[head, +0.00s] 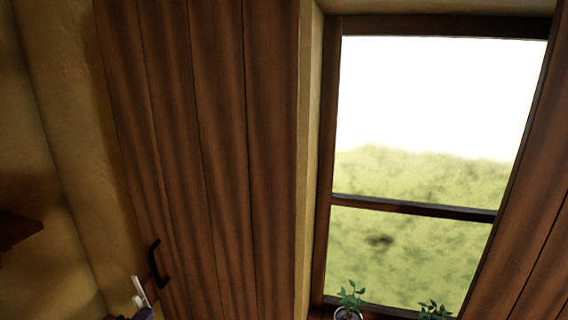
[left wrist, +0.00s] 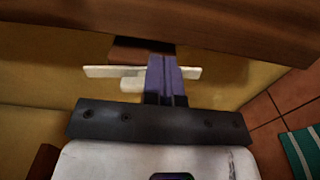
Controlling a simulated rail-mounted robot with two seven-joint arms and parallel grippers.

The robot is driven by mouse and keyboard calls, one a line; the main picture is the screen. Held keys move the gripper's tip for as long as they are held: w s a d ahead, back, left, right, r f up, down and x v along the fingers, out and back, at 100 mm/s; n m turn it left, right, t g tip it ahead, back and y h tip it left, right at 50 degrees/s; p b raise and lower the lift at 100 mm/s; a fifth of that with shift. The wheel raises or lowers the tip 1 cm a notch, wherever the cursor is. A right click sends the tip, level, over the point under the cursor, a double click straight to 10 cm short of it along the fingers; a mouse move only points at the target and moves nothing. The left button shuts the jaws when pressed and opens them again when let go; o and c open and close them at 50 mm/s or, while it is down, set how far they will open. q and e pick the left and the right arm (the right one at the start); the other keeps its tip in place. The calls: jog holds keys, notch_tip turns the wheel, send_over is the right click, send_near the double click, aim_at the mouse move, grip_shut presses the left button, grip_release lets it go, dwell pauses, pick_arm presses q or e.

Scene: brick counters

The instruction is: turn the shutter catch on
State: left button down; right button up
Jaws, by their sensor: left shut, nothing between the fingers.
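The shutter catch appears to be a pale white bar (head: 139,286) beside the lower left edge of the plank shutter (head: 205,150). In the left wrist view the white bar (left wrist: 105,72) lies crosswise, with a smaller white piece below it and a brown wooden block (left wrist: 130,52) behind. My right gripper is not in view.
A black handle (head: 157,265) sits on the shutter just above and right of the catch. A window (head: 415,207) with small potted plants (head: 350,297) is to the right. Yellow wall (head: 60,190) is at the left. A green striped cloth (left wrist: 302,150) lies on the tiles.

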aim_at(140, 308)
pick_arm(q)
jog(key=shift+a+r, duration=0.1)
jog(key=shift+a, duration=0.2)
dwell(0.4)
jog(key=shift+w+a+r, duration=0.1)
jog(key=shift+a+r, duration=0.05)
jog(key=shift+a, duration=0.1)
jog(key=shift+d+r, duration=0.1)
jog(key=shift+r, duration=0.45)
dwell(0.4)
jog(key=shift+r, duration=0.35)
jog(key=shift+r, duration=0.3)
dwell(0.5)
jog(key=shift+r, duration=0.15)
jog(key=shift+d+p, duration=0.15)
jog(key=shift+p, duration=0.15)
jog(key=shift+d, duration=0.1)
